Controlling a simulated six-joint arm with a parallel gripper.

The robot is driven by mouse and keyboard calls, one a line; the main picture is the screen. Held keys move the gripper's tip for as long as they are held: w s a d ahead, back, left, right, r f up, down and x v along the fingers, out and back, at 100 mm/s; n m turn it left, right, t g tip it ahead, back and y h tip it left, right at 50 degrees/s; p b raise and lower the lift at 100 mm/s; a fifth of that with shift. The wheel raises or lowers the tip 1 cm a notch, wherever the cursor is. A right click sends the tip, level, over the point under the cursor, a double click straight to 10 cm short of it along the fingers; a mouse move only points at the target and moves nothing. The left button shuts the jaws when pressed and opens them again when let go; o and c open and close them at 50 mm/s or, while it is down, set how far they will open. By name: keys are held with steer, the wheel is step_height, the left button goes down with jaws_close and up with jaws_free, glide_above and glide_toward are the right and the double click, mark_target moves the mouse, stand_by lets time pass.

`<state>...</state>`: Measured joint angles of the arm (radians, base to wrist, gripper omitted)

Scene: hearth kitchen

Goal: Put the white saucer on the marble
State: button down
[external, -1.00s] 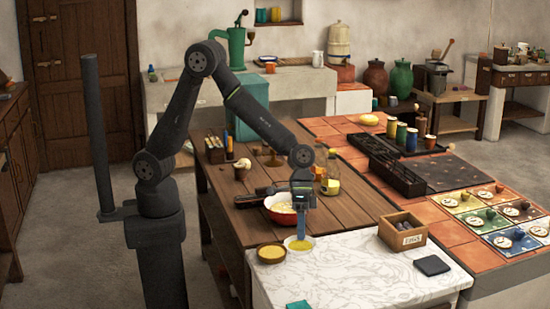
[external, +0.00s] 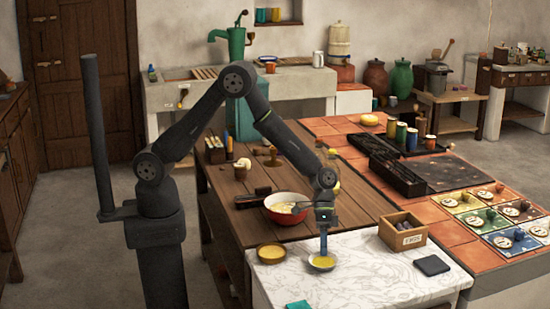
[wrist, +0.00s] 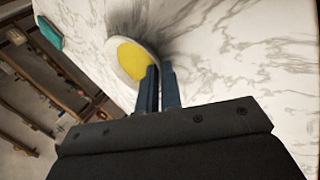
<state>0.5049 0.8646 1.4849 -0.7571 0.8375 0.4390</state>
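The white saucer (external: 312,266) has a yellow centre and is over the left part of the white marble slab (external: 375,275). It also shows in the wrist view (wrist: 124,38), with a dark shadow on the marble beside it. My gripper (external: 323,253) points down at the saucer. In the wrist view its two blue fingers (wrist: 160,88) are close together and shut on the saucer's near rim. I cannot tell whether the saucer touches the marble or is held just above it.
A yellow dish (external: 270,254) is left of the saucer. A red-rimmed bowl (external: 288,208) stands behind on the wooden table. A wooden box (external: 403,234) and a dark square (external: 432,265) are to the right. A teal item (external: 299,304) lies at the front edge. The middle of the marble is clear.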

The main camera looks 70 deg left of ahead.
steer(key=c, duration=1.9)
jaws_free()
steer(key=v, duration=1.2)
